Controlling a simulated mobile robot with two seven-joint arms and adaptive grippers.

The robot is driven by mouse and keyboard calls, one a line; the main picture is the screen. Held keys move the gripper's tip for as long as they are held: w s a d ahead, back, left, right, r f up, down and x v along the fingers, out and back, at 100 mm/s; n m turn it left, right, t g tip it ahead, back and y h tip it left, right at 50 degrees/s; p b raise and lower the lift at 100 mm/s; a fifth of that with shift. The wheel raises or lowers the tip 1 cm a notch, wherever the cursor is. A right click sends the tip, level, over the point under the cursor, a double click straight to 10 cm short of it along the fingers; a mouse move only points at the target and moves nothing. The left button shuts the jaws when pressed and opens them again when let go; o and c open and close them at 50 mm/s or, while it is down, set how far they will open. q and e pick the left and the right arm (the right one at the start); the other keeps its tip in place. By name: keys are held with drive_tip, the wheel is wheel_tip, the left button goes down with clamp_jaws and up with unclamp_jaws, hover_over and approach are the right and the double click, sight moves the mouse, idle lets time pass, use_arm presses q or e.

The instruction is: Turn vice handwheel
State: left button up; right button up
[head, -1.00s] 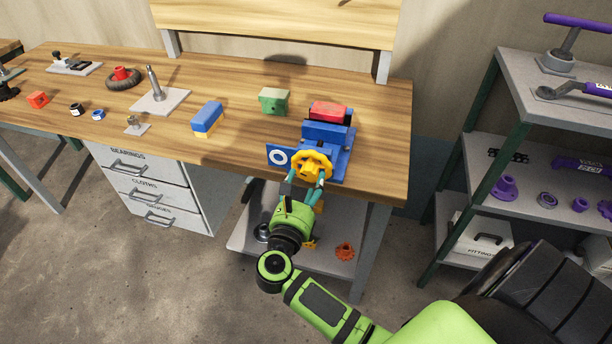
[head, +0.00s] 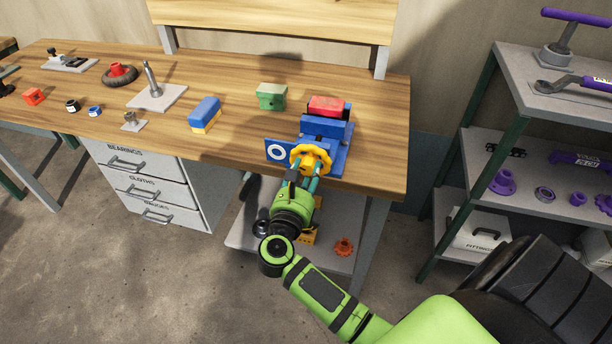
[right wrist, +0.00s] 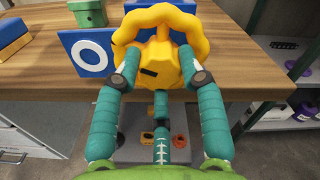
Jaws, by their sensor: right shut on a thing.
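The blue vice (head: 325,132) stands at the front right of the workbench with a red block (head: 328,106) in its jaws. Its yellow handwheel (head: 301,153) faces me at the bench's front edge. My right gripper (head: 309,180) reaches up to the wheel from the front. In the right wrist view, the teal fingers (right wrist: 160,72) are shut on the hub of the yellow handwheel (right wrist: 165,22), one on each side. A blue plate with a white ring (right wrist: 86,52) is just left of the wheel. My left gripper is not in view.
A green block (head: 271,97) and a blue and yellow block (head: 205,115) lie left of the vice. The wooden workbench (head: 230,155) has drawers (head: 150,190) below. A shelf rack (head: 535,125) stands at the right. Bare floor lies in front.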

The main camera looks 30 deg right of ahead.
drive_tip(key=shift+s+f+m+b, duration=0.1)
drive_tip(key=shift+f+m+b, duration=0.45)
drive_tip(key=shift+m+b, duration=0.55)
drive_tip(key=shift+r+m+b, duration=0.2)
drive_tip(key=shift+m+b, duration=0.2)
drive_tip(key=shift+m, duration=0.1)
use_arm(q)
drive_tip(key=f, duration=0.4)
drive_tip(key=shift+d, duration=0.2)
use_arm(e)
drive_tip(key=shift+r, duration=0.1)
drive_tip(key=o, duration=1.1)
drive_tip(key=shift+o, duration=0.2)
drive_tip(key=shift+r, duration=0.1)
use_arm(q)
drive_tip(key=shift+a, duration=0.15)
use_arm(e)
drive_tip(key=v, duration=0.7)
drive_tip(key=shift+a, duration=0.15)
drive_tip(key=shift+s, duration=0.1)
